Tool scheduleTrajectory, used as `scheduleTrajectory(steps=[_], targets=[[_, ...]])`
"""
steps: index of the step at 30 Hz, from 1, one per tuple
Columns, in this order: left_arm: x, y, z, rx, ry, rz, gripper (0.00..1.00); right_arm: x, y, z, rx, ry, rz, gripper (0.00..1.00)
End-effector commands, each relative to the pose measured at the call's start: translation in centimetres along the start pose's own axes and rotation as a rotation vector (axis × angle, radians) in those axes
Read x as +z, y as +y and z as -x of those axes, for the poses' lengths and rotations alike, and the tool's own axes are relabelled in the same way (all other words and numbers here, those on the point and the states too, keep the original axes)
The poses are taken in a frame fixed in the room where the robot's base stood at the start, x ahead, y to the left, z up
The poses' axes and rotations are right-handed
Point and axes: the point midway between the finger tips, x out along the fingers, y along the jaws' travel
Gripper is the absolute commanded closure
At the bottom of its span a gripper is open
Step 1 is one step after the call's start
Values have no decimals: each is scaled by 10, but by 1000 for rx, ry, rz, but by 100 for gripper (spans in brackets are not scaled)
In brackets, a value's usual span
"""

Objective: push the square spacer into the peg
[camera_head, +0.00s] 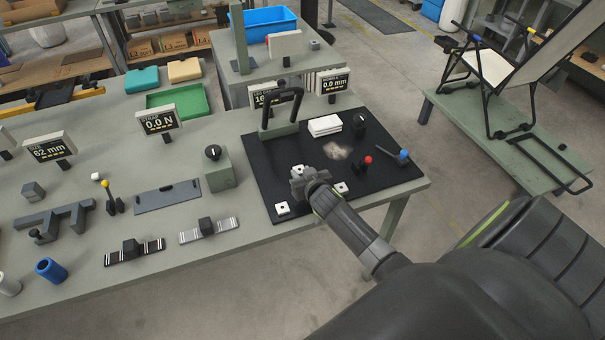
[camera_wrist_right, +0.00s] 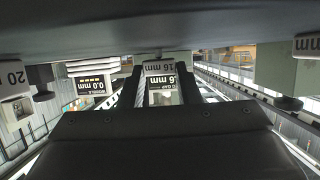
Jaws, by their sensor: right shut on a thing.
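My right gripper (camera_head: 303,182) reaches in from the lower right and is low over the black mat (camera_head: 262,163). I cannot make out the peg. My left gripper is not in view.
A black handle frame (camera_head: 284,108) stands at the mat's back edge, before displays (camera_head: 332,84). A white block (camera_head: 325,126), a black knob (camera_head: 360,121), a red-topped lever (camera_head: 366,164) and a blue-topped lever (camera_head: 402,156) stand on the mat. A knob box (camera_head: 219,169) stands left.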

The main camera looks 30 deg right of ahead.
Motion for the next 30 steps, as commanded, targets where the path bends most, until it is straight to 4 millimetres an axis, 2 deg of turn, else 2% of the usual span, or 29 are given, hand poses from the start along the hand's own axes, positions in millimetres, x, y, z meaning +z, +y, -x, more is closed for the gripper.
scheduleTrajectory(steps=[12,30], targets=[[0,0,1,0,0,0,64,3,0,-1,0,0,1,91],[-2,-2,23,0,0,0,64,-22,0,8,0,4,3,91]])
